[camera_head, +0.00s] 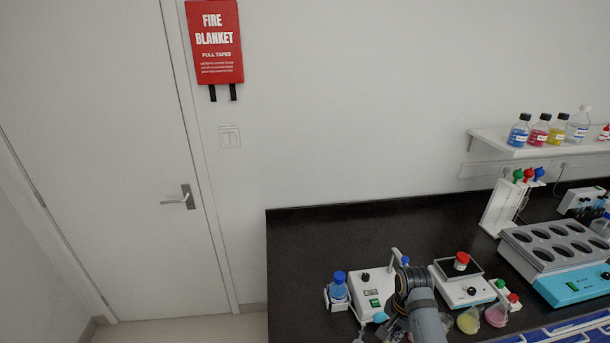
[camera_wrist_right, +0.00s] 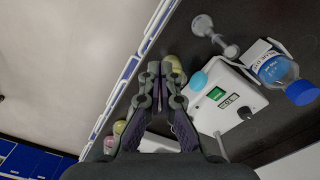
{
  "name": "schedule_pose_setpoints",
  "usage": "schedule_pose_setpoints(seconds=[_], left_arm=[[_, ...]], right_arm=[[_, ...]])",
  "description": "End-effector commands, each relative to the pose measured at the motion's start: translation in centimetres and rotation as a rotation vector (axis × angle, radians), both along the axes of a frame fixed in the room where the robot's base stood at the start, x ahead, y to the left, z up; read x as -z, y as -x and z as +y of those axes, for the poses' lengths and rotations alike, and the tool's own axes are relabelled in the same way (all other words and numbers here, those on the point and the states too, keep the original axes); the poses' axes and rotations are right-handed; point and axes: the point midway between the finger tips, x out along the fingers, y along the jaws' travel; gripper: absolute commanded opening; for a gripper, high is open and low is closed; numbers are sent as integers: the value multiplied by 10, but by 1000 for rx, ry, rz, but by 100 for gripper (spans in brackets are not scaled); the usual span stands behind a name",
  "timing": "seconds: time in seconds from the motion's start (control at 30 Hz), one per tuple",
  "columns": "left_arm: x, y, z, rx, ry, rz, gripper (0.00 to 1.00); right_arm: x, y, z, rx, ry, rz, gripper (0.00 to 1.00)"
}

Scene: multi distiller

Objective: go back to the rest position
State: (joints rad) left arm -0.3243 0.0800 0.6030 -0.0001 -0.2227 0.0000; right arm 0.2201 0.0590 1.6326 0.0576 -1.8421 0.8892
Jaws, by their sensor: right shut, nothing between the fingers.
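My right gripper (camera_wrist_right: 159,68) is shut and empty in the right wrist view, its two fingertips together over the dark bench. In the head view my right arm rises at the front edge of the black bench (camera_head: 330,240), in front of a white device; its fingers are not clear there. The white device (camera_wrist_right: 222,102) with a green display is right of the fingers in the wrist view. A blue-capped bottle (camera_wrist_right: 275,70) stands beside it. My left gripper is not in view.
A balance-like device (camera_head: 462,292) with a red-topped item stands right of my arm. Yellow and pink flasks (camera_head: 468,321) are near it. A multi-well heating block (camera_head: 560,285) is farther right. A shelf (camera_head: 520,150) holds several bottles. The bench's back left is clear.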

Motion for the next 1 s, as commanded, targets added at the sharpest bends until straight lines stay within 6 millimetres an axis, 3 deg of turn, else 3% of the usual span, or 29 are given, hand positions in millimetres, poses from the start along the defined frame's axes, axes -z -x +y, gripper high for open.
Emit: schedule_pose_setpoints(seconds=[0.2,0.27,0.67,1.0], left_arm=[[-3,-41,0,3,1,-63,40],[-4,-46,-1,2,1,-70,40],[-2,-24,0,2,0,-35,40],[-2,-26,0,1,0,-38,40]], right_arm=[[8,27,-4,-133,22,-39,0],[9,36,-5,-176,30,-52,0],[0,103,-9,-546,113,-153,0],[-33,156,-7,-865,201,-228,0]])
